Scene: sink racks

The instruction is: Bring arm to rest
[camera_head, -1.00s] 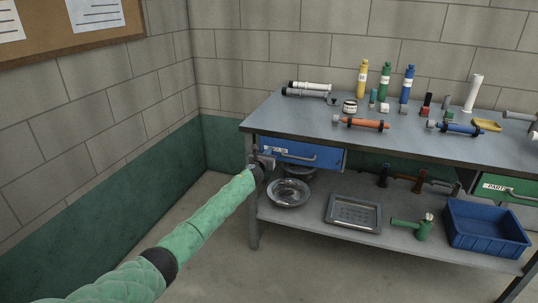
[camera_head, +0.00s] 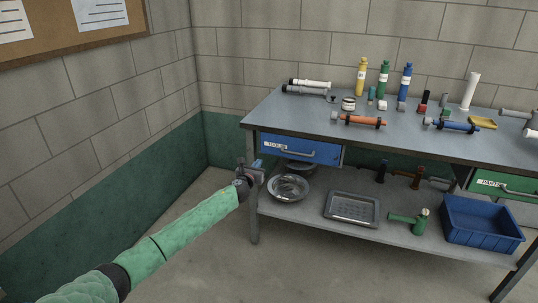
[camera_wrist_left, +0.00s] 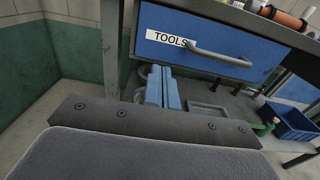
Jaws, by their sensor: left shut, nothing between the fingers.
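My left arm comes in from the lower left in the head view, covered in a green sleeve. Its gripper (camera_head: 256,168) is at the left end of the workbench, just below and in front of the blue TOOLS drawer (camera_head: 300,150). In the left wrist view the blue fingers of my left gripper (camera_wrist_left: 163,88) are together, with nothing between them. The drawer front (camera_wrist_left: 195,40) with its grey handle is above and beyond the fingers, apart from them. The drawer looks closed. My right gripper is not in view.
The workbench (camera_head: 400,133) holds bottles, pipes and small parts. Its lower shelf (camera_head: 310,215) bears a metal bowl (camera_head: 288,187), a grey tray (camera_head: 352,209), a green pipe fitting (camera_head: 421,221) and a blue bin (camera_head: 482,225). The floor left of the bench is clear.

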